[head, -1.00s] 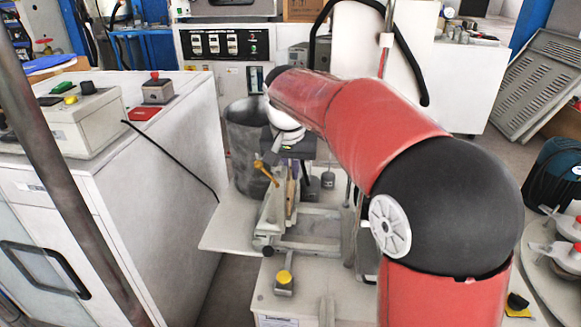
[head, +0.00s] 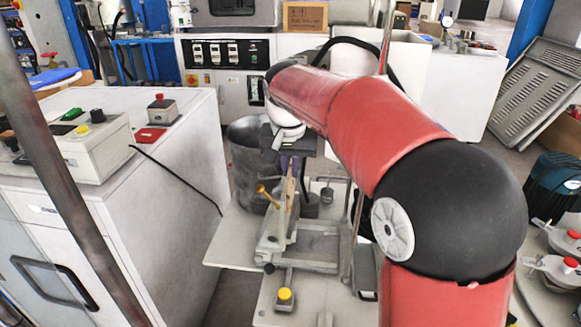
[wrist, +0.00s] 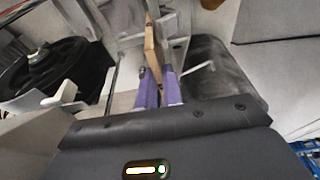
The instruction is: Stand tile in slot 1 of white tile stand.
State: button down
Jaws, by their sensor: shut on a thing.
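My gripper (wrist: 160,88) shows two purple fingers in the wrist view, shut on a thin tan tile (wrist: 152,50). The tile sticks out past the fingertips, seen nearly edge-on. In the head view the tile (head: 290,188) is a narrow upright tan strip below my gripper (head: 288,166), over the grey metal apparatus. The tile looks held above or beside that apparatus; I cannot tell whether they touch. I cannot clearly pick out the white tile stand or its slots in either view.
The grey apparatus (head: 320,257) has a brass-coloured knob. A dark grey bucket (head: 247,155) stands behind it. A white cabinet (head: 175,200) with a control box (head: 85,150) is at the left. A yellow-topped piece (head: 285,294) stands in front. A thin post rises at the right.

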jog(key=shift+r+p, duration=1.5)
jog(key=shift+r, duration=0.5)
jog(key=shift+s+f, duration=0.1)
jog(key=shift+s, duration=0.05)
